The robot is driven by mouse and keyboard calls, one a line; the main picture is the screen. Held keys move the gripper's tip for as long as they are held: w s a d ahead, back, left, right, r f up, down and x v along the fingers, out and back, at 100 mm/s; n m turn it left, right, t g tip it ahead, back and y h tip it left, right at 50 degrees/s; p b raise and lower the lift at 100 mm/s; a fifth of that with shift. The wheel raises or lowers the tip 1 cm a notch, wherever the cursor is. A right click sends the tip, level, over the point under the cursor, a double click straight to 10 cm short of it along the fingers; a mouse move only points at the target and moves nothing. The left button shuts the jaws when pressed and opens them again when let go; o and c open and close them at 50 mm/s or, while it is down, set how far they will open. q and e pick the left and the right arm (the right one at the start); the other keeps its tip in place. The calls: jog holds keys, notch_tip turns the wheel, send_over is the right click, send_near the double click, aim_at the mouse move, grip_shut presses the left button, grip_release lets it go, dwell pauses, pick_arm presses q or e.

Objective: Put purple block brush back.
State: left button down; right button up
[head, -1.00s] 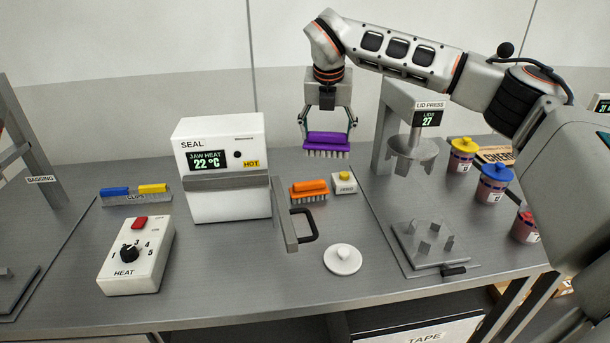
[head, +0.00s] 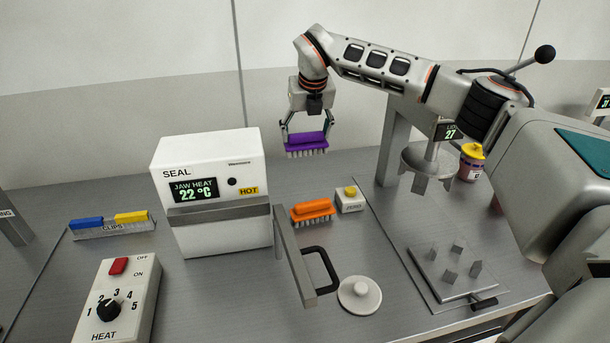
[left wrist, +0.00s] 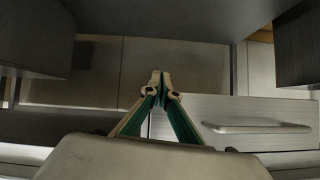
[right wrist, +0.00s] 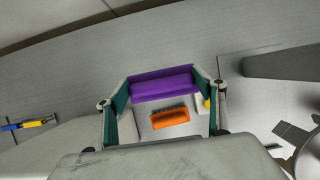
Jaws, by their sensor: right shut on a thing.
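The purple block brush (head: 306,143) has pale bristles pointing down. My right gripper (head: 305,134) is shut on it and holds it in the air above the bench, behind an orange brush (head: 312,210) that lies on the bench right of the sealer. In the right wrist view the purple brush (right wrist: 164,84) spans between the two fingers, with the orange brush (right wrist: 170,119) below. My left gripper (left wrist: 160,80) shows only in the left wrist view; its fingertips are together with nothing visible between them.
The white sealer (head: 210,190) marked HOT stands left, its black handle (head: 323,270) reaching forward. A small box with a yellow button (head: 350,200), a round white lid (head: 360,295) and the lid press (head: 428,165) are to the right. The bench behind the orange brush is clear.

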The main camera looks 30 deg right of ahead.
notch_tip(320, 180, down, 14)
jog(key=shift+w+r+p, duration=0.1)
jog(key=shift+p, duration=0.65)
pick_arm(q)
jog(key=shift+s+a+f, duration=0.1)
jog(key=shift+a+f, duration=0.05)
jog(key=shift+a, duration=0.6)
jog(key=shift+f, duration=0.1)
pick_arm(e)
jog(key=o, duration=1.3)
jog(key=shift+f, duration=0.2)
jog(key=shift+o, duration=0.2)
pick_arm(q)
jog(key=shift+a, duration=0.1)
pick_arm(e)
jog(key=shift+r, duration=0.1)
